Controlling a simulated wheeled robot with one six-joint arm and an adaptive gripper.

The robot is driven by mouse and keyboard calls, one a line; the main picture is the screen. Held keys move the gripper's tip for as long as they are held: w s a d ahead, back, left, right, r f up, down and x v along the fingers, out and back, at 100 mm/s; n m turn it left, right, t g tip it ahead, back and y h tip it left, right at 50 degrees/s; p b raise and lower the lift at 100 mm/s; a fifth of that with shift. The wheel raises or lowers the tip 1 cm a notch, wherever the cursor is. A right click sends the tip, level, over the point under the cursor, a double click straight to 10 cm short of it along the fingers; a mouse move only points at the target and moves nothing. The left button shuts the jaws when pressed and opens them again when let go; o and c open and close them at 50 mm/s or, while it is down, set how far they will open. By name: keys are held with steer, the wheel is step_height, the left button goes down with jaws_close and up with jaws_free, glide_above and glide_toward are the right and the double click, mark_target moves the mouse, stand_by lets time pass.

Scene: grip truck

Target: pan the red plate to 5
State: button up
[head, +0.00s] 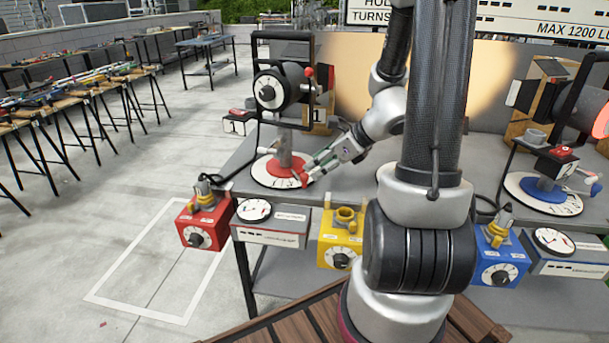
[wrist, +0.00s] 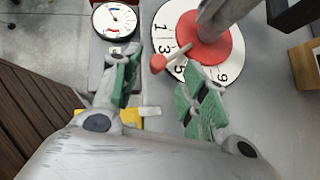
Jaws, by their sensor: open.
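The red plate (head: 287,167) lies on a white numbered dial (head: 262,174) on the grey table, under the post of a black lamp (head: 283,90). In the wrist view the red plate (wrist: 213,48) has a short arm ending in a red knob (wrist: 157,63). The arm crosses the dial between 3 and 5. My gripper (head: 308,174) is low at the right of the red plate. In the wrist view its green-padded fingers (wrist: 155,78) are apart, with the knob in line with the gap between them. No contact is visible. The plate's far side is hidden by the post.
A red box (head: 205,222), a gauge box (head: 272,225) and a yellow box (head: 340,240) line the table's front edge. A second lamp with a blue plate (head: 543,190) stands at the right. A black cable hangs left of the first lamp.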

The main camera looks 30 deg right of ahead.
mark_target(305, 174)
steer(key=x, duration=0.6)
steer(key=shift+w+a+f, duration=0.1)
steer(key=shift+a+f, duration=0.05)
steer(key=shift+f, duration=0.1)
jaws_close()
